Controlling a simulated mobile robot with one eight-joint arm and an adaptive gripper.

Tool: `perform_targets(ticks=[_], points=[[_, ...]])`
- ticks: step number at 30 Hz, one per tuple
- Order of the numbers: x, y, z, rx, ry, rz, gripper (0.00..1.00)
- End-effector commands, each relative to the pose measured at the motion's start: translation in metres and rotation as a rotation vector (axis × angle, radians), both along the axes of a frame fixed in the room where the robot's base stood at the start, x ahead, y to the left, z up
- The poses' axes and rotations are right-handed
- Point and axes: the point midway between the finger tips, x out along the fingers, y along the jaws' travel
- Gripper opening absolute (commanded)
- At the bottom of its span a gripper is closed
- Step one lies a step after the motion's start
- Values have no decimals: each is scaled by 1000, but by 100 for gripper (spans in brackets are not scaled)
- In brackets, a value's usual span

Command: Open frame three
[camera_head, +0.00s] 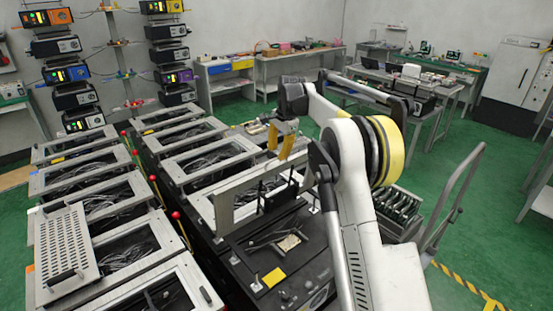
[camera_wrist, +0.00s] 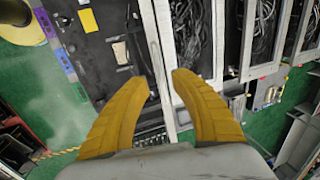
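Several grey-rimmed frames lie in two rows in the head view, one in the left row (camera_head: 100,200) and one in the right row (camera_head: 195,160). No number shows, so I cannot tell which is frame three. One frame (camera_head: 232,210) in the right row stands tilted up beside an uncovered black box (camera_head: 290,240). My gripper (camera_head: 280,150) is above this tilted frame. In the wrist view my gripper (camera_wrist: 163,80) has its yellow fingers apart. A pale frame edge (camera_wrist: 158,50) shows beyond and between the fingertips; contact cannot be told.
Red ball-ended levers (camera_head: 176,215) stand between the rows. A perforated plate (camera_head: 68,252) lies on the near left frame. A yellow label (camera_head: 273,277) is on the near box. A cart with a handrail (camera_head: 455,205) stands to the right. Green floor is open at far right.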

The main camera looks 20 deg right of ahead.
Motion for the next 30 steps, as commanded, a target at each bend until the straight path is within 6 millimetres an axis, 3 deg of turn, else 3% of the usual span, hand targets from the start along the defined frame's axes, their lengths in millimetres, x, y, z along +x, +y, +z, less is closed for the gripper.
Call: perform_targets(ticks=[6,12,30], points=[[-11,-4,48,0,0,-1,30],[-17,-7,74,0,0,-1,30],[-21,-5,80,-3,-3,7,30]])
